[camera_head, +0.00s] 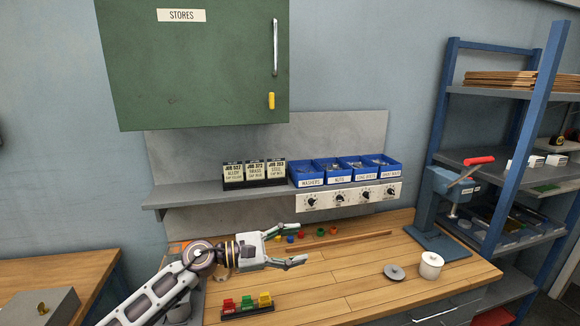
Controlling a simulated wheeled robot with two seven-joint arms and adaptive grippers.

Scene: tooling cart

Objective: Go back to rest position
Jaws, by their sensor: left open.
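My left gripper (291,247) is in the head view, its arm coming in from the lower left. It is open over the wooden bench top (345,275), with its fingers pointing right and nothing between them. My right gripper is not in view. My left arm hides part of the bench's left end.
A black holder with red, green and yellow pieces (247,305) lies in front of the gripper. Small coloured parts (302,233) lie behind it. A white canister (430,265) and a grey disc (394,271) stand right, near a blue press (432,205). A shelf (215,194) overhangs the back.

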